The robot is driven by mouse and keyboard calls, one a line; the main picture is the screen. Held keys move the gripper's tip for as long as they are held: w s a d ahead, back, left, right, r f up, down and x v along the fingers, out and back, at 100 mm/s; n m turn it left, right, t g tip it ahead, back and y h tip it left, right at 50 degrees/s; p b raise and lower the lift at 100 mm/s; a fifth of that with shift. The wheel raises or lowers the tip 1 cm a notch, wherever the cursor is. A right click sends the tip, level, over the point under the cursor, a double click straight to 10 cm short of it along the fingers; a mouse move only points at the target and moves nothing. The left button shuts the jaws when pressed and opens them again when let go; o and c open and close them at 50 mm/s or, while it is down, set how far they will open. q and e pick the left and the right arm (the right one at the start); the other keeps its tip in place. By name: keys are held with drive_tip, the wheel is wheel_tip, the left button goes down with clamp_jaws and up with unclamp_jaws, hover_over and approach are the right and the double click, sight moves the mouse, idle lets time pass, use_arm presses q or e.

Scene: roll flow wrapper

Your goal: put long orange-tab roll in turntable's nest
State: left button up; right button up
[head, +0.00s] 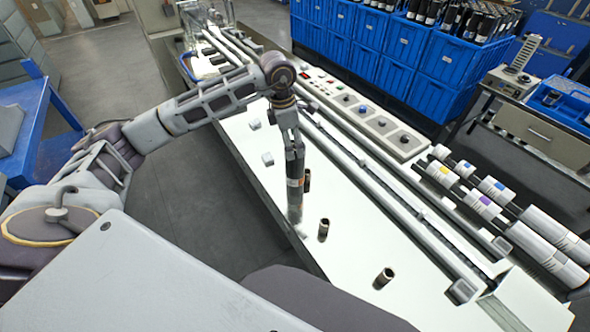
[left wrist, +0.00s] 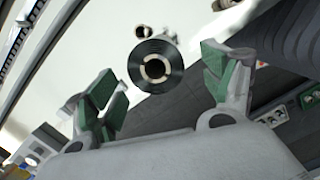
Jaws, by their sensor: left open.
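A long dark roll with an orange band (head: 295,185) stands roughly upright on the white table, below my left gripper (head: 292,138). In the left wrist view its round end with a pale core (left wrist: 155,68) faces the camera. It shows between the green-padded fingers of my left gripper (left wrist: 158,80), which are spread apart with a gap on both sides of the roll. I cannot make out whether the fingertips reach past the roll's top. I cannot identify the turntable or its nest in either view. My right gripper is not in view.
Rolls with coloured tabs (head: 490,197) lie at the right. Blue crates (head: 440,60) stand behind.

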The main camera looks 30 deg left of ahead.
sight(294, 147)
use_arm(q)
drive_tip(key=shift+f, duration=0.2)
drive_tip(key=shift+w+d+f+p, duration=0.15)
drive_tip(key=shift+f+p, duration=0.2)
drive_tip(key=shift+f, duration=0.4)
drive_tip(key=shift+w+f+p, duration=0.15)
drive_tip(key=shift+f+p, duration=0.2)
drive_tip(key=shift+f, duration=0.4)
drive_tip(key=shift+w+f, duration=0.1)
drive_tip(key=shift+f, duration=0.8)
drive_tip(key=shift+d, duration=0.1)
drive_tip(key=shift+r, duration=0.1)
clamp_jaws()
